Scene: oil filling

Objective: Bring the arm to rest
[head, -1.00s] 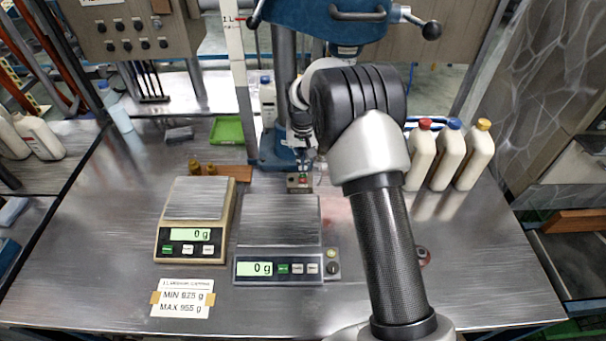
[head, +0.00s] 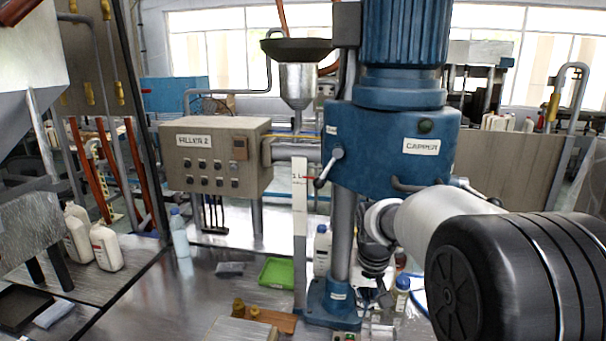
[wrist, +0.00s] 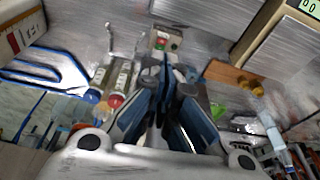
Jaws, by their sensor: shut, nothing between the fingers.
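My arm reaches in from the right of the head view, with a large black joint in the lower right corner. My gripper (head: 374,292) hangs low beside the blue capper column, small and partly obscured there. In the wrist view my gripper (wrist: 168,88) points over the steel bench, its dark fingers close together with nothing between them. The blue capper (head: 395,150) stands just behind and above the wrist in the head view.
A button box (wrist: 165,42) lies beyond the fingertips. Bottles with blue and red caps (wrist: 116,88) are left of them. A wooden block (head: 268,318) with brass pieces and a green tray (head: 277,272) sit left of the capper base. A filler panel (head: 215,157) stands behind.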

